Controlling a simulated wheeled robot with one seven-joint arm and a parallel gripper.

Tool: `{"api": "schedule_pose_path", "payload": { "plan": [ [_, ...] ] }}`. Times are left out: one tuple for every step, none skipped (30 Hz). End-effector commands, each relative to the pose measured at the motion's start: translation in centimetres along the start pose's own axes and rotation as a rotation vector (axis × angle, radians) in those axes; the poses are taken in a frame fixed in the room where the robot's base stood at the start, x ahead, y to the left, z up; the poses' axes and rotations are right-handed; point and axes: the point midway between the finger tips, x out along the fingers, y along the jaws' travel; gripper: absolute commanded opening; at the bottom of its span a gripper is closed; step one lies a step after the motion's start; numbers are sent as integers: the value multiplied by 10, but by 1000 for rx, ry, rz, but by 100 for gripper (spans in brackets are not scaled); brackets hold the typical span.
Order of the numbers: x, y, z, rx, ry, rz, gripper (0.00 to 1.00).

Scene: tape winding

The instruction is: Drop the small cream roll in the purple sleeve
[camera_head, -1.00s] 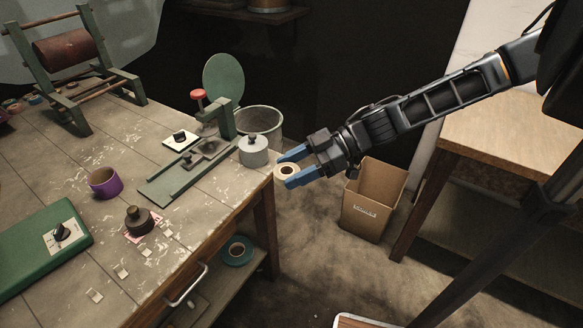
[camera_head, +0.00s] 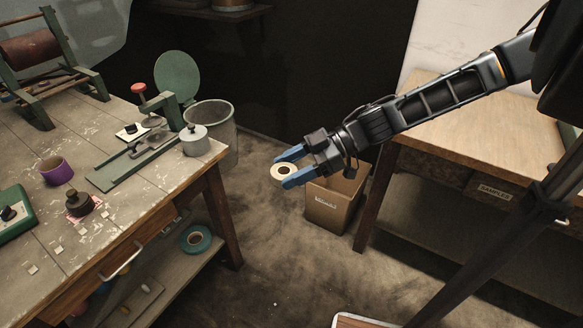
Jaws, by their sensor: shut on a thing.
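The small cream roll (camera_head: 277,172) is held between the blue fingertips of my gripper (camera_head: 284,171). My gripper is shut on it, out over the floor to the right of the workbench. The fingers hide part of the roll. The purple sleeve (camera_head: 57,172) stands upright on the workbench at the left, open at the top. It is well to the left of my gripper and apart from it.
The workbench (camera_head: 140,208) also holds a green guillotine-like tool (camera_head: 130,163), a grey lidded pot (camera_head: 194,140) and a dark knobbed weight (camera_head: 78,203). A bin (camera_head: 212,122) stands behind it. A cardboard box (camera_head: 328,207) is on the floor, and a wooden table (camera_head: 465,135) stands right.

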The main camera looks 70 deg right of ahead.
Motion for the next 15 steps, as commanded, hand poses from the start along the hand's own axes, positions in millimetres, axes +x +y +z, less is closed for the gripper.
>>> {"api": "schedule_pose_path", "payload": {
  "plan": [
    [9,-4,-2,5,6,4,30],
    [12,-4,-2,7,7,9,30],
    [16,-5,-2,9,5,16,30],
    [19,-6,-2,11,5,20,30],
    [22,-7,-3,13,6,24,30],
    [27,-8,-4,16,6,30,30],
    [30,-9,-4,18,6,35,30],
    [35,-11,-4,21,7,42,30],
    [42,-12,-4,25,7,51,30],
    [46,-14,-5,28,8,57,30],
    [51,-15,-6,30,7,64,30],
    [57,-17,-6,35,7,73,30],
    [63,-18,-7,38,8,80,30],
    [68,-20,-7,42,8,89,30],
    [76,-22,-8,47,8,100,30]
  ]
}}
